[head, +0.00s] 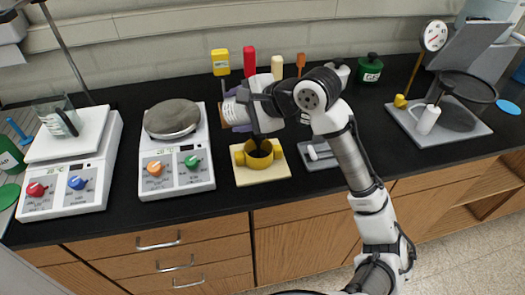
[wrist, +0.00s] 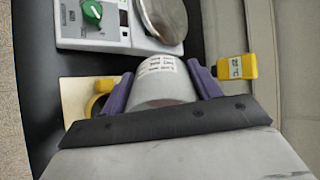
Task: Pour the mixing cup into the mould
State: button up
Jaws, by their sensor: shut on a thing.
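My gripper (head: 238,115) is shut on the mixing cup (wrist: 160,78), a pale grey cup with a printed label, held between its purple fingers. In the head view the cup (head: 231,112) shows only partly at the left of the gripper and looks tilted. In the wrist view the mould (wrist: 95,104) is mostly hidden behind the gripper. The cup's mouth and contents are hidden. A dark shape reaches down toward the mould; I cannot tell whether it is liquid.
A scale with a round steel plate (head: 172,118) stands left of the mould. Another scale (head: 68,135) holds a glass beaker (head: 58,116). A grey tray (head: 318,154) lies close right of the mould.

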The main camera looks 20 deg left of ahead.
jog(key=shift+s+d+f+t+y, duration=0.15)
jog(key=shift+f+y, duration=0.15)
jog(key=shift+y, duration=0.5)
jog(key=shift+w+d+f+t+y, duration=0.15)
jog(key=shift+f+y, duration=0.1)
jog(key=shift+y, duration=0.55)
dwell(1.1)
jog(key=shift+s+r+y+b, duration=0.1)
jog(key=shift+r+y+b, duration=0.3)
jog(key=shift+y+b, duration=0.35)
dwell(1.0)
jog(key=shift+d+r+t+y+b, duration=0.35)
jog(key=shift+y+b, duration=0.2)
jog(key=shift+y, duration=0.3)
dwell(0.5)
jog(key=shift+s+d+f+y+b, duration=0.15)
jog(key=shift+f+y+b, duration=0.3)
jog(key=shift+b, duration=0.35)
